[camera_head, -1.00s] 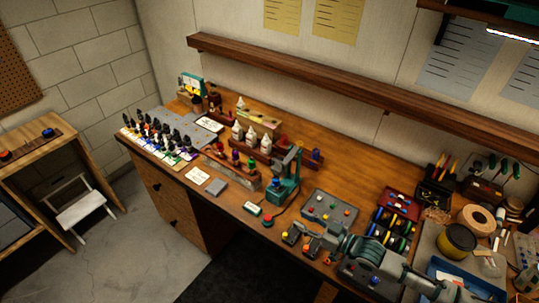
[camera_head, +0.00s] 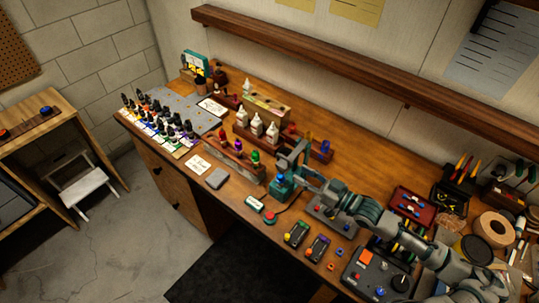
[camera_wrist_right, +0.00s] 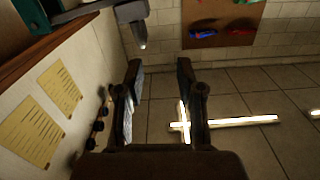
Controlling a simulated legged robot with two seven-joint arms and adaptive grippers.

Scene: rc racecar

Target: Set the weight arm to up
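A teal bench device (camera_head: 281,188) with a blue part stands near the front edge of the workbench in the head view. A grey upright and arm (camera_head: 297,152) rise from it; I take this arm to be the weight arm, but its exact position is hard to read. My right gripper (camera_head: 305,176) is just right of the device, close to the grey arm. In the right wrist view a grey bar with a hanging peg (camera_wrist_right: 138,32) is beyond the fingertips. The right gripper's fingers (camera_wrist_right: 160,68) are apart with nothing between them. My left gripper is not in view.
Right of the device are a grey control box (camera_head: 372,277), small boxes with coloured buttons (camera_head: 297,234) and a red tray (camera_head: 412,203). Left are a bottle rack (camera_head: 235,158) and several dark bottles. A long shelf (camera_head: 300,60) runs along the wall above.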

